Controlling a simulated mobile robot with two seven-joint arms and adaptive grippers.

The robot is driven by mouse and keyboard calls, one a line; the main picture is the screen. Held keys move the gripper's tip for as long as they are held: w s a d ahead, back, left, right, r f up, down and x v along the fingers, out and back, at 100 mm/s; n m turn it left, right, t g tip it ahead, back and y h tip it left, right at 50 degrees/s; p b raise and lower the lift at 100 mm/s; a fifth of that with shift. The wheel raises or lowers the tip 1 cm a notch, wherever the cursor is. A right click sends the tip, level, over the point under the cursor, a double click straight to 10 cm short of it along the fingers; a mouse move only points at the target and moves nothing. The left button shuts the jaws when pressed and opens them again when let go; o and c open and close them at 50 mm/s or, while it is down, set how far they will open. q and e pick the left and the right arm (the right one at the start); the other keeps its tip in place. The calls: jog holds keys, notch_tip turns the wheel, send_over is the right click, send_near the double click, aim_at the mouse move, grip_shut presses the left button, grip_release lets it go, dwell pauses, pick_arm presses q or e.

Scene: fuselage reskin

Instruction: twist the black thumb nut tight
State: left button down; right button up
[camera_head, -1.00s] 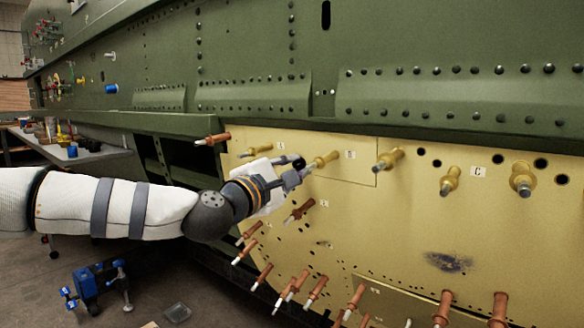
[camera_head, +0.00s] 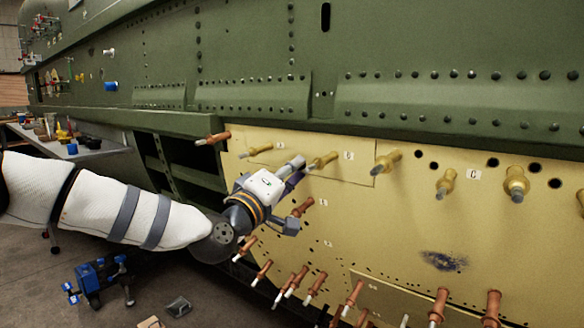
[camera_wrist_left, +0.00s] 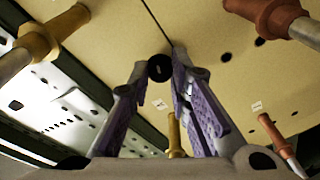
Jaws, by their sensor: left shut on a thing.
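The black thumb nut (camera_wrist_left: 160,68) is a small dark round piece at the yellow skin panel, beside a panel seam. My left gripper (camera_wrist_left: 160,80) is shut on it, with a purple-padded finger on either side and the fingertips at its edges. In the head view my left gripper (camera_head: 294,172) reaches the panel's upper left part, between two brass fasteners. The nut is hidden there behind the fingers. My right gripper is not in view.
Brass fasteners (camera_head: 326,160) stick out in a row along the yellow panel (camera_head: 400,230). Several copper-coloured fasteners (camera_head: 303,207) stand below the gripper. A bench (camera_head: 100,150) and a blue tool stand (camera_head: 100,284) are at the left.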

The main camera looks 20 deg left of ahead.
pick_arm(q)
jog(key=shift+w+a+m+h+p, duration=0.1)
jog(key=shift+m+h+p, duration=0.5)
jog(key=shift+m, duration=2)
jog(key=shift+s+a+m+h+p, duration=0.1)
jog(key=shift+m+h+p, duration=0.5)
jog(key=shift+m, duration=2)
jog(key=shift+w+m+h+p, duration=0.1)
jog(key=shift+m+h+p, duration=0.5)
jog(key=shift+m, duration=2)
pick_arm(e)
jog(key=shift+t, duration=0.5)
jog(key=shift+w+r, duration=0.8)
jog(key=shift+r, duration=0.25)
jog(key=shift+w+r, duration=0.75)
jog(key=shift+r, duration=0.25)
pick_arm(q)
jog(key=shift+f, duration=0.15)
jog(key=c, duration=1.5)
grip_release()
jog(key=v, duration=1.2)
